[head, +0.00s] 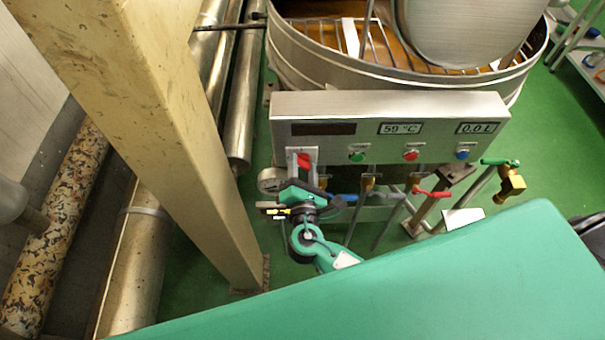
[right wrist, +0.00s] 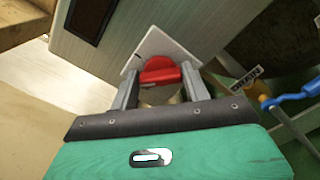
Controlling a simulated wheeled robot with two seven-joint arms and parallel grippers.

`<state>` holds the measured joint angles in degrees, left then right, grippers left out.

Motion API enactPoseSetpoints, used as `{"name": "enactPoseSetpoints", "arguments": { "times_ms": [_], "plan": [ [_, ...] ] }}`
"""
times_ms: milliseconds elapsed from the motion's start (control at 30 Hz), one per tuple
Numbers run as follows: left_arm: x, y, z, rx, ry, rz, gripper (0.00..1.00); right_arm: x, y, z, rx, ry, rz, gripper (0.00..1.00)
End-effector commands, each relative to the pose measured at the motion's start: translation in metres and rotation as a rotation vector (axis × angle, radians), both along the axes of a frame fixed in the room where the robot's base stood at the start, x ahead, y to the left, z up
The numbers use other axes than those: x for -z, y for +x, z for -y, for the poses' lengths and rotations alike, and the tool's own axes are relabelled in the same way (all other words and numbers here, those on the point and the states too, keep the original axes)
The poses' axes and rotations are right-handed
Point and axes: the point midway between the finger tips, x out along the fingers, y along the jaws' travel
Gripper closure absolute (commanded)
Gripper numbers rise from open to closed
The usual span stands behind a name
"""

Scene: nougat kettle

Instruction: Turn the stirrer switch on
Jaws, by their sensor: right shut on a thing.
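The stirrer switch is a red rotary knob (head: 304,160) on a pale square plate at the left end of the kettle's control panel (head: 390,108). In the right wrist view the red knob (right wrist: 160,72) sits between the two grey fingers of my right gripper (right wrist: 162,85), on its pale plate (right wrist: 155,45). My right gripper (head: 302,170) is shut on the knob, and its fingers hide the knob's sides. A short dark mark shows on the plate beside the knob. My left gripper is in neither view.
The panel also carries a green button (head: 357,156), a red button (head: 410,155) and a blue button (head: 462,154). The kettle (head: 300,60) stands behind. A beige post (head: 165,120) rises left of my right arm. Valves with coloured handles hang below the panel.

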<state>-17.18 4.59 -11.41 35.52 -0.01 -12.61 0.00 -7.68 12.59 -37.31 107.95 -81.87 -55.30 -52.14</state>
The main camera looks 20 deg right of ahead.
Motion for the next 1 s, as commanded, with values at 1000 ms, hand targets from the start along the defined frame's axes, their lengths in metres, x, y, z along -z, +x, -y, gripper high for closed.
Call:
{"name": "enactPoseSetpoints", "arguments": {
  "times_ms": [1000],
  "plan": [
    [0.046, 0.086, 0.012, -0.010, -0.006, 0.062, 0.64, 0.004, 0.000, 0.002, 0.002, 0.759, 0.219, 0.76]
  ]
}}
